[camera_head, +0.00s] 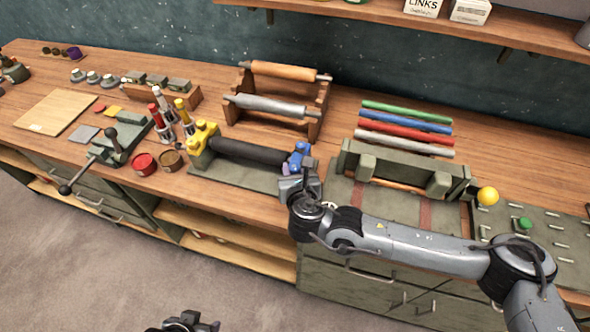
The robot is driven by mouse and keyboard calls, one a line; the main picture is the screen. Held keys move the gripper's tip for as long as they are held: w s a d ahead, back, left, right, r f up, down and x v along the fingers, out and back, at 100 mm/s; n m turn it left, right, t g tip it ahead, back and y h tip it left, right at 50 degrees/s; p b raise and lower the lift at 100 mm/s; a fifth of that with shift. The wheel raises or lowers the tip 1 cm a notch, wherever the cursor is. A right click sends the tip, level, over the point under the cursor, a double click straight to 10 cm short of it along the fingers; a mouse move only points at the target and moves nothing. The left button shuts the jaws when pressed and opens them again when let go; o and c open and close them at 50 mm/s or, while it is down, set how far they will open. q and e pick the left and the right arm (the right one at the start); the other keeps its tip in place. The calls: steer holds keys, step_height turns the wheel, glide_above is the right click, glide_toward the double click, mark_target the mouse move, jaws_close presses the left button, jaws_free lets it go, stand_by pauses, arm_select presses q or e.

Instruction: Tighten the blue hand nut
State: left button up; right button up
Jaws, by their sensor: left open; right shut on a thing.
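The blue hand nut (297,155) is at the right end of a black roller (248,152). The roller lies in a green stand with a yellow part (203,138) at its left end. My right gripper (305,169) is at the blue nut, shut on it, with its wrist just in front of the stand. The fingers partly cover the nut, so its exact seating is hard to see. My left gripper (190,318) is open and empty, low at the bottom edge, in front of the bench and far from the nut.
Red and brown tins (144,163) and a green vise (123,139) stand left of the roller stand. A wooden rack (314,122) with two rollers stands behind. A green press frame (395,166) and a yellow ball (488,196) are at right, near my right arm.

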steer(key=shift+a+f+m+h+b, duration=0.1)
steer(key=shift+a+m+h+b, duration=0.1)
steer(key=shift+m+h+b, duration=0.65)
steer(key=shift+a+m+h, duration=0.15)
steer(key=shift+m+h, duration=0.6)
steer(key=shift+h, duration=0.3)
steer(key=shift+a+m+h, duration=0.1)
steer(key=shift+m+h, duration=0.7)
steer(key=shift+h, duration=0.1)
steer(key=shift+w+a+m+g+h+p, duration=0.1)
steer(key=shift+m+g+h+p, duration=0.6)
steer(key=shift+m+h, duration=0.5)
steer(key=o, duration=1)
steer(key=shift+o, duration=0.2)
steer(key=shift+a, duration=0.1)
